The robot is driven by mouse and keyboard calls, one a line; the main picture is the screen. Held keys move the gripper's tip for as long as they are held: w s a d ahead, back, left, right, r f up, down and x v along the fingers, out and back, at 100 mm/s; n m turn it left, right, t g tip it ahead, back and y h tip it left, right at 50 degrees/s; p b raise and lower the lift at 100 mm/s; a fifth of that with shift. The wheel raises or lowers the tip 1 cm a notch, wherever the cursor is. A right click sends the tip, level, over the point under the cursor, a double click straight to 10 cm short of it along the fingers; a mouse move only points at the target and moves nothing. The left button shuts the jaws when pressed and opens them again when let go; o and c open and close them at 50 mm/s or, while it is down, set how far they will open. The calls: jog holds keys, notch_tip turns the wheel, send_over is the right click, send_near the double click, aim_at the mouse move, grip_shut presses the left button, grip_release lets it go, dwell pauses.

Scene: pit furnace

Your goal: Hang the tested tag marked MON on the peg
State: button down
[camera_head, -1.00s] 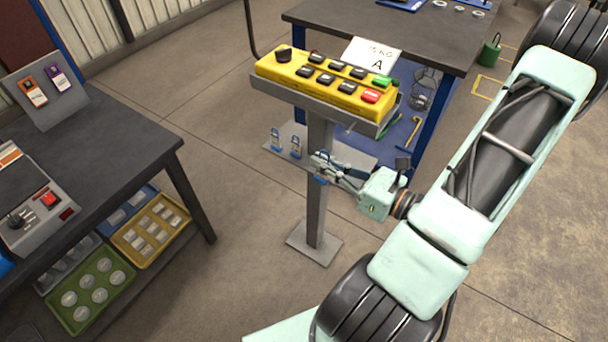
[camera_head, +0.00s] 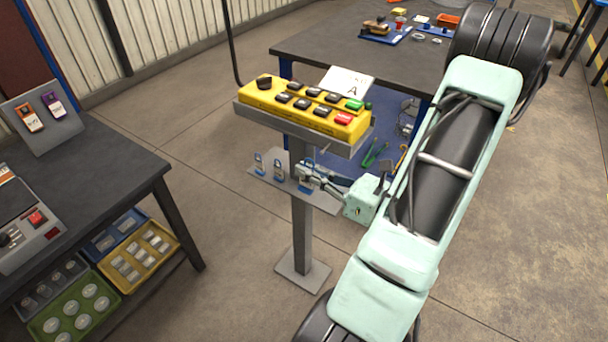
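A grey plate (camera_head: 265,178) is fixed to the post below the yellow control box. Two small blue-and-white tag-like pieces, one at the left (camera_head: 260,164) and one right of it (camera_head: 279,170), show upright at its left part. My gripper (camera_head: 307,177) reaches in from the right, in front of the post, with its fingertips at the plate. A blue piece (camera_head: 306,190) shows right at the fingertips; whether it is held or only behind them is unclear. The fingers are too small to judge their opening. No MON marking is legible, and I cannot make out which part is the peg.
The yellow control box (camera_head: 305,106) with a white card (camera_head: 346,83) overhangs the gripper closely. The post (camera_head: 301,225) stands on a floor plate. A dark bench (camera_head: 110,150) at left carries a stand with orange and purple tags. Another table (camera_head: 420,65) is behind.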

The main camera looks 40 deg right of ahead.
jog(key=w+d+f, duration=0.1)
jog(key=w+d, duration=0.1)
jog(key=d, duration=0.4)
jog(key=shift+w+d+b, duration=0.2)
jog(key=shift+w+b, duration=0.15)
jog(key=shift+b, duration=0.05)
dwell(0.3)
dwell(0.6)
jog(key=c, duration=2.1)
grip_release()
jog(key=shift+d, duration=0.1)
jog(key=v, duration=1.2)
jog(key=shift+s, duration=0.1)
